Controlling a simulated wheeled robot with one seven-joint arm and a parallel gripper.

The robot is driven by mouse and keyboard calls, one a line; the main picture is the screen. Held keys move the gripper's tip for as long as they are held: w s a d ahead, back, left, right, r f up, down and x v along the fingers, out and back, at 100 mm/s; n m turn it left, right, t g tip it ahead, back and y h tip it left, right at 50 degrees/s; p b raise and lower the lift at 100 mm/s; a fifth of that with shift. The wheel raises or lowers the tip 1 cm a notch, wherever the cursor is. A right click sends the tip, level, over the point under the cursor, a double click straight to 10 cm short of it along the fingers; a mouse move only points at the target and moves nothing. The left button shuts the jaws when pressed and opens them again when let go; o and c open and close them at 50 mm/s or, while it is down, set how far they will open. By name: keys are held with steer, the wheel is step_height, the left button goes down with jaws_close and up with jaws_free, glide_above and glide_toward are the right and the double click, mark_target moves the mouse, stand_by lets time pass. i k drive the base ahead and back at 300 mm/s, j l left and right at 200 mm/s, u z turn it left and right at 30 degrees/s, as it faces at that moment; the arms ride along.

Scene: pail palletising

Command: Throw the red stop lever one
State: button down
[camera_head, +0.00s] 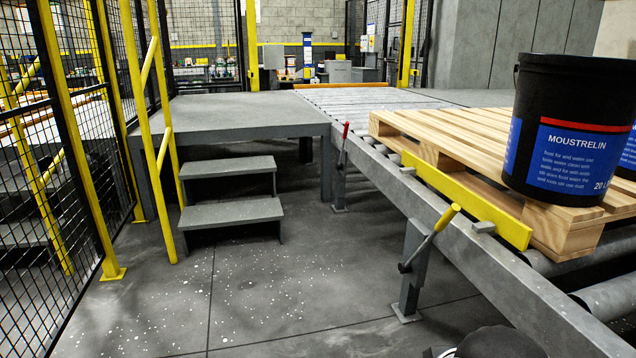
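The red stop lever (343,145) stands on the near side rail of the roller conveyor, close to the corner of the grey platform. Its red grip points up and leans slightly to the right. A second lever with a yellow grip (431,238) sits nearer on the same rail, tilted up to the right, its dark lower end hanging below the rail. A yellow stop bar (465,198) lies along the pallet's near side. My gripper is not recognisable in view; only a dark rounded shape shows at the bottom edge, and I cannot tell what part it is.
A wooden pallet (450,136) on the conveyor (520,287) carries a black pail (568,128) with a blue label; another pail is partly hidden behind it. Grey steps (233,212) lead to the platform (240,112). Yellow-framed mesh fencing (75,150) stands left. The speckled floor between is clear.

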mark_target(339, 166)
steer(key=i, duration=1.2)
steer(key=i+j+z, duration=0.15)
steer(key=i, duration=1.05)
steer(key=i+j+z, duration=0.2)
steer(key=i, duration=0.35)
steer(key=i+l, duration=0.25)
steer(key=i, duration=0.25)
